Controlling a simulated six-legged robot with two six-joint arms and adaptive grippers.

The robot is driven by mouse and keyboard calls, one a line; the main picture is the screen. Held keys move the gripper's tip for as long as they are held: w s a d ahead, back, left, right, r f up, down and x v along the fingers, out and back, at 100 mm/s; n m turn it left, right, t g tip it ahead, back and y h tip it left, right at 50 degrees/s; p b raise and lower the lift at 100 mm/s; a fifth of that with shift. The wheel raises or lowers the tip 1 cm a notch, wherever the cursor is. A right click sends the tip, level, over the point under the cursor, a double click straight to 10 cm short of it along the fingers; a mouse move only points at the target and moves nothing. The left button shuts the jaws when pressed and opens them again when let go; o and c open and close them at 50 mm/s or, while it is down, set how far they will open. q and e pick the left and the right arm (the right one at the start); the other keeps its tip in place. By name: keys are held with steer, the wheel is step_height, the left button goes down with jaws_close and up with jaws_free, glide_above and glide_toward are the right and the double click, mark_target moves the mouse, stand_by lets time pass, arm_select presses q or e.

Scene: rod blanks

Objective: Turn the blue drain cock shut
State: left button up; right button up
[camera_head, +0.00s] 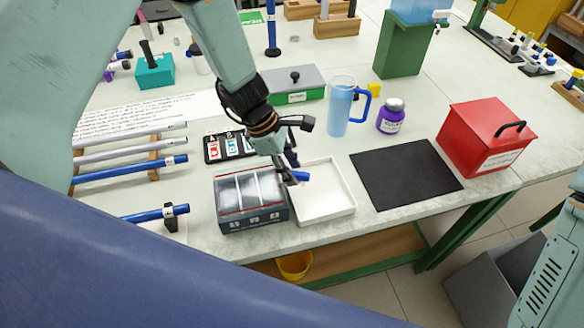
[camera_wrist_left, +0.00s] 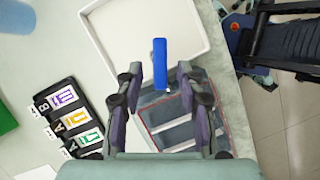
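The blue cock lever (camera_head: 301,176) shows in the head view at the right side of a dark grey box (camera_head: 252,219) with a red-edged top. In the left wrist view the blue lever (camera_wrist_left: 160,62) points straight up the picture, from the box edge out over the white tray (camera_wrist_left: 95,20). My left gripper (camera_head: 292,170) is at the lever, partly hiding its base. In the left wrist view my left gripper (camera_wrist_left: 160,78) is open, one finger on each side of the lever, with visible gaps. My right gripper is out of view.
The white tray (camera_head: 347,196) lies right beside the box near the table's front edge. A card rack (camera_head: 213,150) stands behind the box. A blue jug (camera_head: 340,108), purple bottle (camera_head: 391,118), black mat (camera_head: 405,174) and red box (camera_head: 486,135) stand to the right.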

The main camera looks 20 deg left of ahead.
arm_select(q)
steer(key=shift+d+f, duration=0.25)
steer(key=shift+d+r, duration=0.1)
steer(key=shift+s, duration=0.1)
steer(key=shift+a, duration=0.2)
steer(key=c, duration=0.3)
steer(key=shift+d, duration=0.1)
jaws_close()
